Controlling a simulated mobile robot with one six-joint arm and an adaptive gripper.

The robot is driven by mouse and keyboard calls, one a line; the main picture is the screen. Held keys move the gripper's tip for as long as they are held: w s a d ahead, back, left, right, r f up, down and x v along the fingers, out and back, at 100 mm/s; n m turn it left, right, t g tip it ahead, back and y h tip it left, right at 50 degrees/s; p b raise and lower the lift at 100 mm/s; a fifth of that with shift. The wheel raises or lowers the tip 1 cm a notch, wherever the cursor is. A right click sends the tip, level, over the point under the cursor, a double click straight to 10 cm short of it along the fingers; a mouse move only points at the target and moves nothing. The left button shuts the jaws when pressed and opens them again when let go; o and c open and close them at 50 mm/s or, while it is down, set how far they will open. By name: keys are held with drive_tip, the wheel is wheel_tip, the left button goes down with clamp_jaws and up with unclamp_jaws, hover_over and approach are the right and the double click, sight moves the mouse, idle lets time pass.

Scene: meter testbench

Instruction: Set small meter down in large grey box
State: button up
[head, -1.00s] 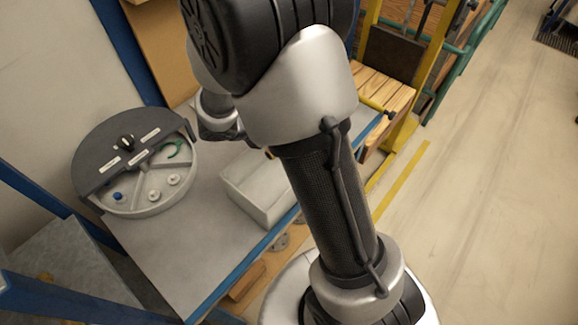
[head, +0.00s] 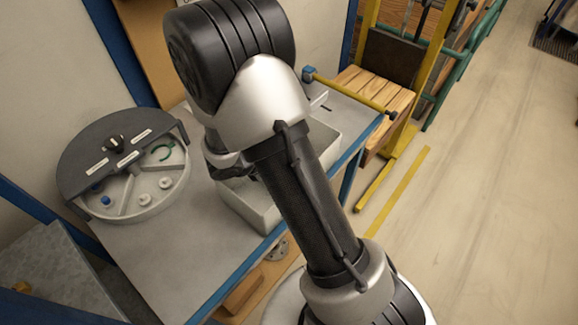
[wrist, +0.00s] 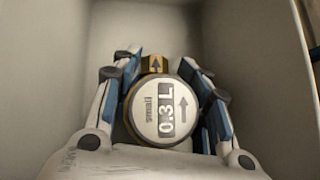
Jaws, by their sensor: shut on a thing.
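The small meter (wrist: 158,112) shows in the wrist view, with a round pale face marked "small" and "0.3 L" and a brass-coloured body. My gripper (wrist: 165,100) is shut on it, with a blue-padded finger on each side. The grey walls of the large grey box (wrist: 247,40) surround the gripper and meter in the wrist view. In the head view the box (head: 248,208) stands on the bench, partly hidden behind my arm. The gripper and meter are hidden there. I cannot tell whether the meter touches the box floor.
A round grey tray with compartments and a dark half lid (head: 120,160) stands on the bench left of the box. The grey bench top (head: 165,255) is clear in front of it. A yellow bar (head: 350,92) lies beyond the box.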

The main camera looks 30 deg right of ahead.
drive_tip(key=o, duration=1)
drive_tip(key=shift+f, duration=0.15)
drive_tip(key=o, duration=0.5)
